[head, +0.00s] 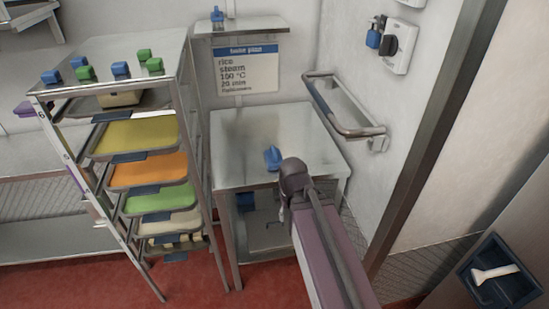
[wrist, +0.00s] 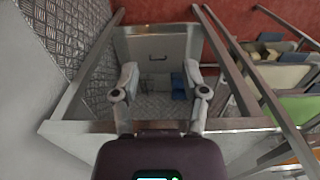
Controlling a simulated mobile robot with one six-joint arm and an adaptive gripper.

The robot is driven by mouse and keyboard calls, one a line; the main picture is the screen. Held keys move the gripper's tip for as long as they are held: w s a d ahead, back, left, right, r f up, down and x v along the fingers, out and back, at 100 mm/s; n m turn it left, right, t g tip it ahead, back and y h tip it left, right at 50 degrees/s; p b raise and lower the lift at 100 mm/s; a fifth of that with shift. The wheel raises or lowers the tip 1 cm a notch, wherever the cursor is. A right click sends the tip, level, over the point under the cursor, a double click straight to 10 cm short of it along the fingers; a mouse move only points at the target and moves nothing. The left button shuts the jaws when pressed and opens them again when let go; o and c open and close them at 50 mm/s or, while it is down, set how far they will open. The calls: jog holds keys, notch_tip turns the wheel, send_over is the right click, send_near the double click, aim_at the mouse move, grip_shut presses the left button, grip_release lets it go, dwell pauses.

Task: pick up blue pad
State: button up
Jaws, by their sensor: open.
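Several small blue pads with raised grips are in the head view. One blue pad (head: 272,158) is on the steel table (head: 240,135), just left of the end of my arm. Another blue piece (head: 245,202) is lower, under the tabletop. A blue object (wrist: 178,84) shows between the fingers, nearer the right one. I cannot tell which blue piece this is.
A tray rack (head: 185,70) stands left of the table, with green pads (head: 144,55) on top and several coloured trays. A wall rail (head: 345,115) is at the table's right. A small shelf (head: 240,25) holds another blue piece (head: 217,15). A blue wall dish (head: 508,293) is lower right.

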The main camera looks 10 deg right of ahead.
jog(key=shift+o, duration=0.6)
jog(key=shift+d, duration=0.2)
jog(key=t+p, duration=0.5)
jog(key=p, duration=0.8)
send_near(273, 151)
notch_tip(273, 151, up, 3)
jog(key=shift+s+a+r, duration=0.1)
jog(key=shift+s, duration=0.35)
jog(key=shift+b, duration=0.3)
jog(key=shift+g, duration=0.3)
jog(key=b+x, duration=0.7)
jog(key=x, duration=0.1)
jog(key=shift+w+f+b, duration=0.1)
jog(key=shift+f+b, duration=0.2)
jog(key=shift+b, duration=0.05)
